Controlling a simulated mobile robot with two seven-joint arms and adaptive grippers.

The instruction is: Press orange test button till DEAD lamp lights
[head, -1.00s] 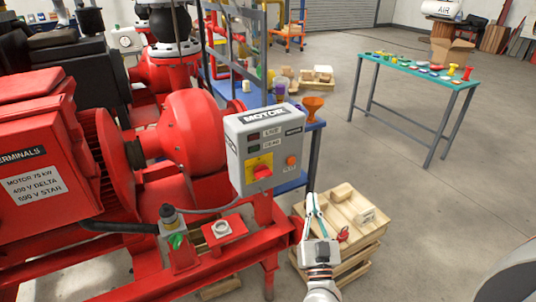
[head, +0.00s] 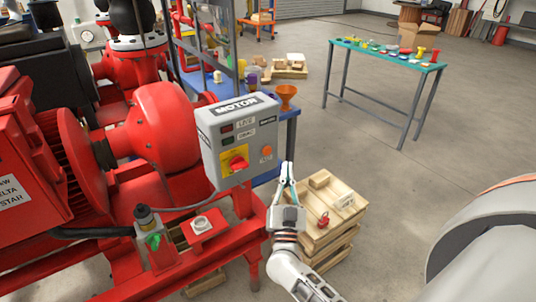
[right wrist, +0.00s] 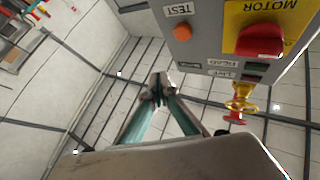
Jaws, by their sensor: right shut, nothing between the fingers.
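The grey MOTOR control box (head: 207,150) stands on the red skid. Its orange test button (head: 266,152) is low on the right of its front and also shows in the right wrist view (right wrist: 181,31). The DEAD lamp (head: 228,141) sits under the LIVE lamp (head: 227,127); both look dark. A red knob (head: 238,163) on a yellow plate is below them. My right gripper (head: 288,168) is shut and empty, just right of the box and apart from the button. In the right wrist view its fingertips (right wrist: 160,90) are clear of the box. My left gripper is not in view.
A wooden crate (head: 318,236) with a red padlock (head: 323,219) stands below the right gripper. An orange funnel (head: 287,95) stands on the blue bench behind the box. A green-topped table (head: 385,55) is farther back. Open floor lies to the right.

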